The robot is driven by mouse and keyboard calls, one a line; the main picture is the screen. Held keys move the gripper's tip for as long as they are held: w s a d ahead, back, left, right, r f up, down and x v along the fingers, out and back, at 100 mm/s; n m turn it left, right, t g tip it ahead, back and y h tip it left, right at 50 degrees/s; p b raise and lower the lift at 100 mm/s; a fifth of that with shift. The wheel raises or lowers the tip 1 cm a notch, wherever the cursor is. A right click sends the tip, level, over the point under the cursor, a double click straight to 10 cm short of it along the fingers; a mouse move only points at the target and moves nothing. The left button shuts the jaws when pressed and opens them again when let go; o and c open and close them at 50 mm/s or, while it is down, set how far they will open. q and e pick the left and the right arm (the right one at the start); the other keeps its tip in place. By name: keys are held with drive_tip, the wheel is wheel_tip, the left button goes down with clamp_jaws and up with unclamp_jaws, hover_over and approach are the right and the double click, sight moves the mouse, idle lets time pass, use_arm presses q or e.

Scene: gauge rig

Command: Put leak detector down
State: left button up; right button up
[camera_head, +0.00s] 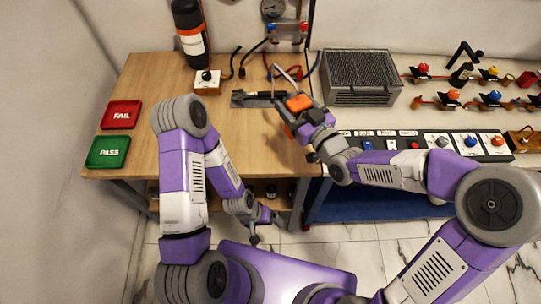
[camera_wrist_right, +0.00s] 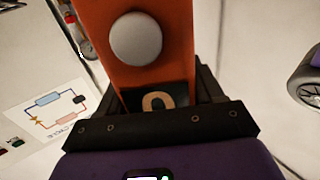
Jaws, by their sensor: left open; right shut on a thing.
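The leak detector is an orange device (camera_head: 299,103) with a thin grey probe rising up and left from it. My right gripper (camera_head: 303,113) is shut on it and holds it near the right edge of the wooden table (camera_head: 235,150). In the right wrist view the orange body (camera_wrist_right: 168,65) with a round grey knob fills the space between the fingers. A dark flat holder (camera_head: 250,99) lies on the table just left of the detector. I cannot tell whether they touch. My left gripper (camera_head: 254,236) is open and empty, low in front of the table edge.
A red FAIL tray (camera_head: 121,114) and a green PASS tray (camera_head: 108,152) lie at the table's left. A grey finned unit (camera_head: 358,78) stands right. The table's middle front is clear.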

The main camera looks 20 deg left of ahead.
drive_tip(key=s+a+f+n+g+y+b, duration=0.1)
drive_tip(key=s+f, duration=0.1)
drive_tip(key=f, duration=0.4)
drive_tip(key=s+a+f+n+g+y+b, duration=0.1)
drive_tip(key=s+a+f+g, duration=0.1)
drive_tip(key=f, duration=0.4)
drive_tip(key=shift+s+f+n+y+b, duration=0.15)
drive_tip(key=shift+f+n+y+b, duration=0.15)
drive_tip(key=shift+f+n+b, duration=0.1)
drive_tip(key=shift+a, duration=0.1)
drive_tip(key=shift+f, duration=0.1)
drive_tip(key=o, duration=1.4)
drive_tip(key=shift+o, duration=0.2)
